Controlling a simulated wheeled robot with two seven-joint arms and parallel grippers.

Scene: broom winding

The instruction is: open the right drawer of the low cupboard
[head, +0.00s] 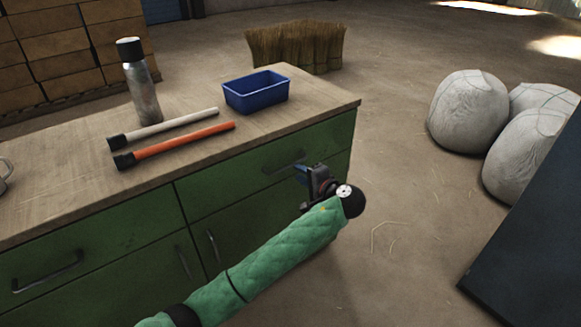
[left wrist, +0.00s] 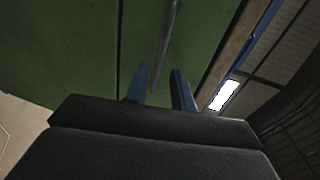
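The low cupboard (head: 100,235) is green with a wooden top. Its right drawer (head: 237,182) looks closed and has a dark bar handle (head: 284,163). My left gripper (head: 303,174) is at the front of this drawer, near the right end of the handle. In the left wrist view, the two blue fingers (left wrist: 161,92) are apart. The drawer's handle (left wrist: 168,40) runs up from the gap between them, and I cannot tell whether the fingers touch it. The left drawer (head: 80,250) is closed, with its own handle (head: 47,272). My right gripper is not in view.
On the top stand a metal bottle (head: 141,85) and a blue tray (head: 256,104), beside a pale stick (head: 170,128) and an orange stick (head: 180,146). Straw bundles (head: 297,46) stand behind. White sacks (head: 468,110) and a dark panel (head: 530,230) are at right.

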